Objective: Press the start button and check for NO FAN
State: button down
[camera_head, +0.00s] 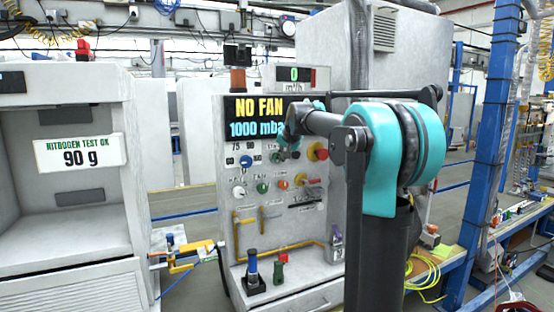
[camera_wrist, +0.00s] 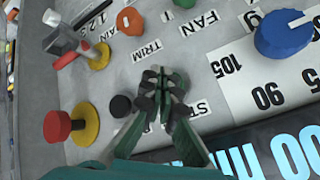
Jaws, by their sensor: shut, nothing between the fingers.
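The charging station panel (camera_head: 228,190) stands in the middle of the head view. Its display (camera_head: 262,119) reads "NO FAN" in yellow above "1000 mba" in blue, its right end covered by my arm. My gripper (camera_head: 284,153) is at the panel's upper knob row, between a blue knob and a red button. In the wrist view my gripper (camera_wrist: 165,92) is shut and empty, its fingertips close to the panel beside a partly covered label starting "ST" (camera_wrist: 198,110). The start button itself is hidden behind the fingers; I cannot tell whether they touch it.
Near my fingers are a black knob (camera_wrist: 121,106), a red knob on yellow (camera_wrist: 58,125), an orange knob (camera_wrist: 130,21) and a blue knob (camera_wrist: 284,34). A "NITROGEN TEST OK 90 g" cabinet (camera_head: 125,110) stands left. A blue post (camera_head: 490,130) stands right.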

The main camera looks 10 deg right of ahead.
jog(key=shift+s+d, duration=0.25)
jog(key=shift+s, duration=0.55)
jog(key=shift+s+d, duration=0.3)
jog(key=shift+s, duration=0.5)
jog(key=shift+s+d, duration=0.25)
jog(key=shift+s, duration=0.55)
jog(key=s+d+f+n+g+h, duration=0.1)
jog(key=s+f+n+g, duration=0.1)
jog(key=s+f, duration=1.6)
jog(key=s+d+f+n+g, duration=0.2)
jog(key=s+f+n, duration=0.1)
jog(key=s+f, duration=1.6)
jog(key=s, duration=0.2)
jog(key=shift+s+d+f+h, duration=0.2)
jog(key=shift+s+d+h, duration=0.1)
jog(key=shift+h, duration=0.1)
jog(key=c, duration=2.3)
grip_release()
